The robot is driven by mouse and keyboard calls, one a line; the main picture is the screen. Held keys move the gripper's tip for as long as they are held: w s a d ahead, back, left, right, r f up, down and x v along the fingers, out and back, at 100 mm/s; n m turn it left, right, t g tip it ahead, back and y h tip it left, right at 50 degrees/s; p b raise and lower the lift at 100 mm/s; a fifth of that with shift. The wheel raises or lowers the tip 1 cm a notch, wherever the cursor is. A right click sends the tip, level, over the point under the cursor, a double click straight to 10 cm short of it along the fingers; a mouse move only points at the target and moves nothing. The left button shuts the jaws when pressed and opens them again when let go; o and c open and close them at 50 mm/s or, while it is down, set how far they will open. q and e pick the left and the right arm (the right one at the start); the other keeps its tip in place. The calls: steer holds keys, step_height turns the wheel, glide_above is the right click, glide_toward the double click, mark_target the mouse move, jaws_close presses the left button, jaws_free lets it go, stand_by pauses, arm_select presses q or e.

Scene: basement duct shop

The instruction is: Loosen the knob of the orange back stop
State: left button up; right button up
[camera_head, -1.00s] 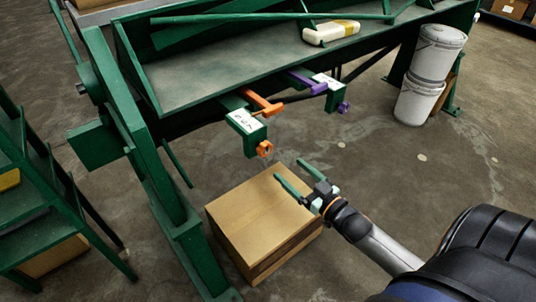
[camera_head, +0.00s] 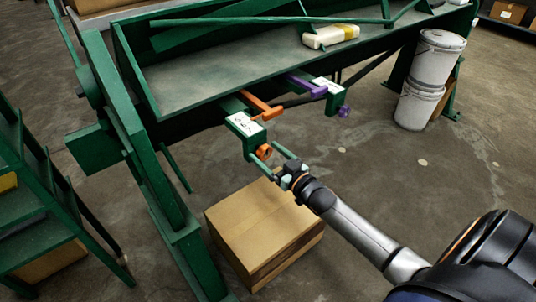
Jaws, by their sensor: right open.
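The orange back stop (camera_head: 262,106) sits on a green arm with a white label at the front of the green machine (camera_head: 190,85). Its orange knob (camera_head: 264,151) is on the face of the green block below the label. My right gripper (camera_head: 266,157) is open, with its fingertips close to the knob, one at its lower left and one at its right. I cannot tell whether they touch it. A purple back stop (camera_head: 306,85) with a purple knob (camera_head: 343,111) sits to the right. My left gripper is not in view.
A cardboard box (camera_head: 262,228) stands on the floor below my right gripper. White buckets (camera_head: 421,82) are stacked at the right. A green stair or rack (camera_head: 35,205) stands at the left. The floor between the box and the buckets is clear.

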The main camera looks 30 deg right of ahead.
steer(key=shift+c, duration=0.2)
steer(key=c, duration=1.3)
